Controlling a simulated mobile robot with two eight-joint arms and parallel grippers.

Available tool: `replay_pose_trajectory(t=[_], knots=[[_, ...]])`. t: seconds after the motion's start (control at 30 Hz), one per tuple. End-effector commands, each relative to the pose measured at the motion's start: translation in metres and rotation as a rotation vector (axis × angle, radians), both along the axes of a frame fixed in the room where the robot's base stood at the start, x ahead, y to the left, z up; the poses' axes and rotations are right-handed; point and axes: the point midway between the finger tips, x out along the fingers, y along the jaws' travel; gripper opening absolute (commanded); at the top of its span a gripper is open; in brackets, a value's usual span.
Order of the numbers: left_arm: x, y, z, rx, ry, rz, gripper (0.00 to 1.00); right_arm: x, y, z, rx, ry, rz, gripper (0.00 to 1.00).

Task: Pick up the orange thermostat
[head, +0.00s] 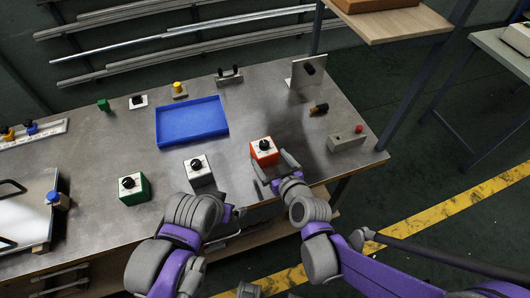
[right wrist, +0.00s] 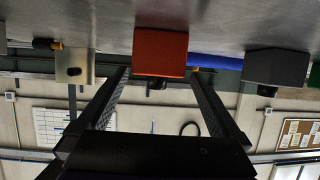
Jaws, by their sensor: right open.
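The orange thermostat (head: 263,151) is a small box with a pale top face and a black knob, standing on the metal workbench near its front edge. My right gripper (head: 271,167) is open at the thermostat's near side, with one finger towards each side of it. In the right wrist view, which appears upside down, the orange box (right wrist: 160,52) is centred between the tips of the open fingers (right wrist: 160,72). I cannot tell whether the fingers touch it. My left arm is at lower centre; its fingers are not clear.
A white-topped grey box (head: 198,170) and a green box (head: 134,188), both with black knobs, stand to the left. A blue tray (head: 192,121) lies behind. A grey box with a red button (head: 347,142) is on the right. Bare bench (head: 285,115) lies behind the thermostat.

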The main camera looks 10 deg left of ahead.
Motion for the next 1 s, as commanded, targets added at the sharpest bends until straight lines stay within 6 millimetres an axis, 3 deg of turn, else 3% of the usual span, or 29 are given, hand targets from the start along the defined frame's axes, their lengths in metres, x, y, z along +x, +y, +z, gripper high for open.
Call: replay_pose_trajectory(t=[0.57, 0.87, 1.0], knots=[[0.0, 0.0, -0.001, 0.0, 0.001, 0.0, 1.0, 0.042, 0.031, -0.028, 0.0, 0.001, 0.001, 1.0], [0.0, 0.0, -0.001, 0.0, 0.001, 0.0, 1.0, 0.046, 0.034, -0.03, -0.001, 0.001, 0.0, 1.0], [0.0, 0.0, -0.001, 0.0, 0.001, 0.0, 1.0, 0.046, 0.034, -0.03, -0.001, 0.001, 0.0, 0.77]])
